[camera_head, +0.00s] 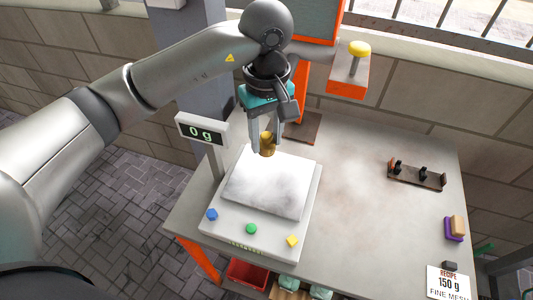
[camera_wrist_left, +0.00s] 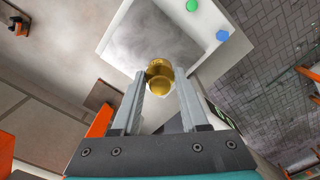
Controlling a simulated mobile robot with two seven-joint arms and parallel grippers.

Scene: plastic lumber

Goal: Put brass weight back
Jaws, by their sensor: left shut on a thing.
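My left gripper (camera_head: 266,140) is shut on a brass weight (camera_head: 267,149) and holds it over the back part of the scale's pale pan (camera_head: 262,185). In the left wrist view the brass weight (camera_wrist_left: 159,78) sits between the two fingertips (camera_wrist_left: 158,85). The scale display (camera_head: 202,132) reads 0 g. A dark rack (camera_head: 430,183) with small black-topped pieces in it lies on the right of the table. My right gripper is not in view.
The dusty table (camera_head: 365,215) between scale and rack is clear.

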